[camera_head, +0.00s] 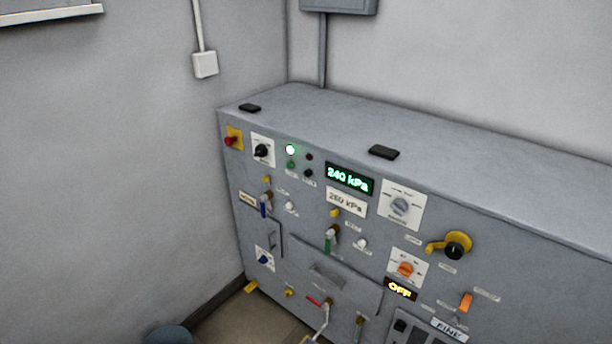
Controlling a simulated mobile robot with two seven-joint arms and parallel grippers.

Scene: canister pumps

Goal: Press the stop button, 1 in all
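A grey control cabinet (312,270) stands against the walls, its front panel facing me. On the panel's upper left, a lit green lamp (290,149) and a dark red lamp (309,157) sit above a small green button (290,165) and a small black button (308,173). The labels under these buttons are too small to read, so I cannot tell which is marked stop. A red mushroom button (231,140) on a yellow plate is at the panel's far left. Neither of my grippers is in view.
A green display (349,178) reads 240 kPa above a plate (346,202) reading 260 kPa. Rotary knobs (262,151), valves and an orange OFF display (400,288) fill the panel. Two black objects (384,152) lie on the cabinet top. The space before the upper panel is clear.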

